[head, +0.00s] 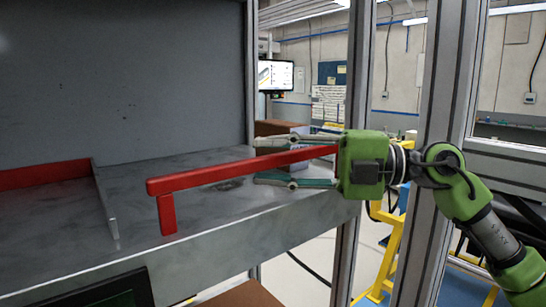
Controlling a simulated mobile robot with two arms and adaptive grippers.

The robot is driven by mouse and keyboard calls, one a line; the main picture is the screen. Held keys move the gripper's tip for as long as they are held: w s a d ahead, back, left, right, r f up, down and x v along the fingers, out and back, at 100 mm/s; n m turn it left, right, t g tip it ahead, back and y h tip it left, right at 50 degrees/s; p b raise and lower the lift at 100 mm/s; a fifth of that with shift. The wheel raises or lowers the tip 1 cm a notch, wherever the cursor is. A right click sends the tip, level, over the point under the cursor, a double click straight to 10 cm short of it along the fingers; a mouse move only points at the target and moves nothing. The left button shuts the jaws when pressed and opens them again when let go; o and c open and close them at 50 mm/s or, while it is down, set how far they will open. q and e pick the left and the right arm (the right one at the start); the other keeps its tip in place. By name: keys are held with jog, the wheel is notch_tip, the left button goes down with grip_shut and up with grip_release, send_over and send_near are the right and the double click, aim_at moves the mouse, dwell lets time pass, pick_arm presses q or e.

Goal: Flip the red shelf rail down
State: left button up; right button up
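The red shelf rail (225,173) is a long bar at the front of the grey metal shelf. It stands raised above the shelf surface, with a short leg (167,214) bending down at its left end near the front edge. Its right end is hidden by my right gripper. My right gripper (258,161) comes in from the right, with a green body. Its two fingers are spread apart, one above and one below the rail in the picture. I cannot tell whether they touch it. My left gripper is not in view.
Another red strip (42,175) lies at the left, behind a thin metal divider (106,200). A grey panel (125,80) closes the back. A metal post (358,100) stands behind my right gripper. A dark screen (110,290) sits below the shelf edge.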

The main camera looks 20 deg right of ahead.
grip_shut()
jog(key=shift+s+f+b, duration=0.1)
jog(key=shift+f+b, duration=0.05)
jog(key=shift+b, duration=0.35)
pick_arm(q)
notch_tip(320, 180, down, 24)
jog(key=b, duration=2.2)
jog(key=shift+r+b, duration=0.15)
jog(key=shift+b, duration=0.2)
pick_arm(e)
jog(key=s+f+n+g+y, duration=0.1)
jog(key=s+n+y, duration=0.1)
jog(key=n, duration=0.3)
jog(key=s+d+f+n+g+y, duration=0.1)
jog(key=s+f+n+g+y, duration=0.1)
jog(key=n+y, duration=0.2)
jog(key=s+d+f+n+g+y, duration=0.1)
jog(key=s+n+g+y, duration=0.1)
jog(key=n, duration=0.3)
jog(key=shift+f+n+y, duration=0.25)
jog(key=shift+n+y, duration=0.05)
jog(key=shift+y, duration=0.3)
jog(key=shift+f, duration=0.1)
jog(key=shift+d, duration=0.1)
